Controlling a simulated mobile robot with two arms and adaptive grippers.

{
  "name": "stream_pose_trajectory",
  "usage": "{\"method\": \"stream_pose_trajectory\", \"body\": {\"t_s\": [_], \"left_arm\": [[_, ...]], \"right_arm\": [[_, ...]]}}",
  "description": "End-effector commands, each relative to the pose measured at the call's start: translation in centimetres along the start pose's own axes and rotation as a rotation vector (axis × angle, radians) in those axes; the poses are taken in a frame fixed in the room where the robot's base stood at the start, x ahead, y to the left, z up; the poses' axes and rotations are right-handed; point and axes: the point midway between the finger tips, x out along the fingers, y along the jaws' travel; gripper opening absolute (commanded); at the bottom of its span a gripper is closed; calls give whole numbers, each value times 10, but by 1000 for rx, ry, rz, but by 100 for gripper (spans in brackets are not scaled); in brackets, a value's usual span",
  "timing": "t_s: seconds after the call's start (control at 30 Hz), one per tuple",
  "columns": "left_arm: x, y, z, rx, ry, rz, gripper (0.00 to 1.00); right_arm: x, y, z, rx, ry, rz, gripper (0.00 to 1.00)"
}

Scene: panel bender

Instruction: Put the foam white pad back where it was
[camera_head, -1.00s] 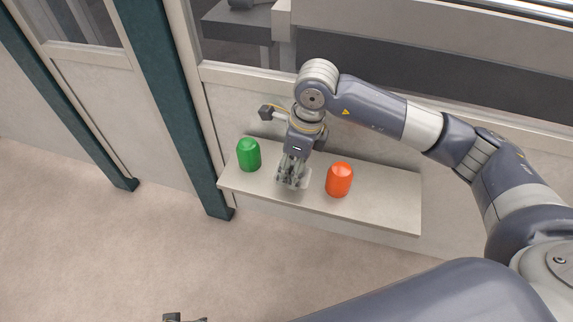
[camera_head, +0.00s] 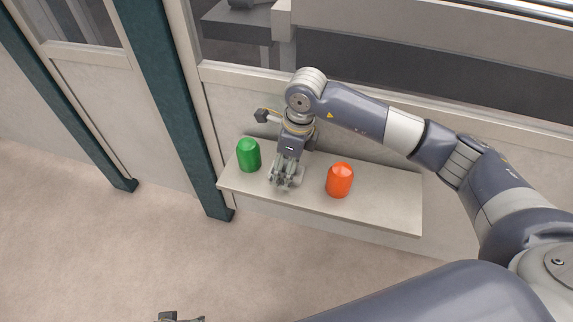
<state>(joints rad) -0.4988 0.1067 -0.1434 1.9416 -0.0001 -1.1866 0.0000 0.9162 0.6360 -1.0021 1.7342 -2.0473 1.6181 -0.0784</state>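My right gripper (camera_head: 285,180) points down over the shelf (camera_head: 385,204), between a green rounded piece and an orange one. A small pale shape, which looks like the foam white pad (camera_head: 296,181), shows at its fingertips. The fingers seem shut on it, though they hide most of it. I cannot tell whether the pad touches the shelf. Only a bit of my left gripper (camera_head: 180,317) shows at the bottom edge; its fingers cannot be made out.
The green piece (camera_head: 248,155) stands close to the left of my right gripper. The orange piece (camera_head: 340,180) stands to its right. The shelf's right end is bare. A dark teal post (camera_head: 180,110) rises beside the shelf's left end, and a wall lies behind it.

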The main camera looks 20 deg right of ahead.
Motion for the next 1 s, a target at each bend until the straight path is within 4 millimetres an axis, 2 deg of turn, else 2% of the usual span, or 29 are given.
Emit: {"method": "stream_pose_trajectory", "body": {"t_s": [0.27,0.37,0.47,0.53,0.8,1.0], "left_arm": [[1,0,3,0,-4,-1,65],[1,-1,2,0,-1,-1,65],[4,-1,4,1,-5,-1,65],[14,-2,8,3,-12,-3,65],[33,0,18,5,-22,0,65],[40,1,22,5,-26,1,65]], "right_arm": [[-1,0,0,0,-1,-1,65],[-8,0,1,-1,-2,-2,65],[-24,-1,1,-1,-3,-3,65],[-38,-1,1,0,-4,-4,65],[-94,-1,1,0,-3,-3,65],[-117,0,0,0,-2,-1,65]]}}
